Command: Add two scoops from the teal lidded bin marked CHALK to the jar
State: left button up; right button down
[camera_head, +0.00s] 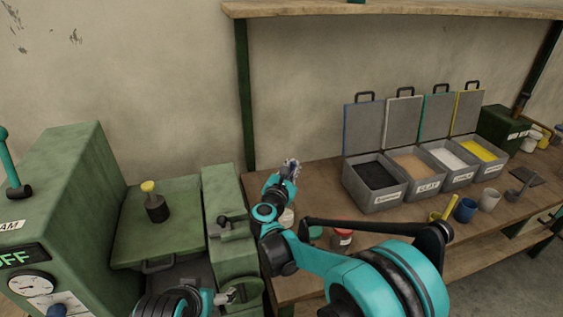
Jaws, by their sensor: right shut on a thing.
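The teal-lidded bin (446,180) is third in a row of four grey bins on the bench. Its teal-edged lid (438,117) stands open and white powder shows inside; its label is too small to read surely. A small red-topped jar (342,239) stands on the bench front; a pale round container (287,216) is partly hidden behind my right arm. I cannot tell which is the task's jar. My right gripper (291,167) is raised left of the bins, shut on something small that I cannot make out. My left gripper (230,296) is low by the green machine, its jaws unclear.
Yellow (441,209), blue (465,210) and whitish (489,200) cups stand before the bins. A dark scoop-like tool (522,180) lies to their right. The green machine (75,200) fills the left. A shelf (400,10) runs above the bench.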

jog(key=shift+s+d+f+m+y+b, duration=0.25)
jog(key=shift+d+f+m+y+b, duration=0.35)
jog(key=shift+d+f+m+b, duration=1.55)
jog(key=shift+s+d+f+m+y+b, duration=0.2)
jog(key=shift+d+f+m+y+b, duration=0.65)
jog(key=shift+f+m, duration=2.55)
jog(key=shift+s+d+f+m+y+b, duration=0.3)
jog(key=shift+d+f+m+b, duration=0.7)
jog(key=shift+d+f+m, duration=1.75)
jog(key=shift+a+f+n, duration=0.7)
jog(key=shift+a, duration=0.15)
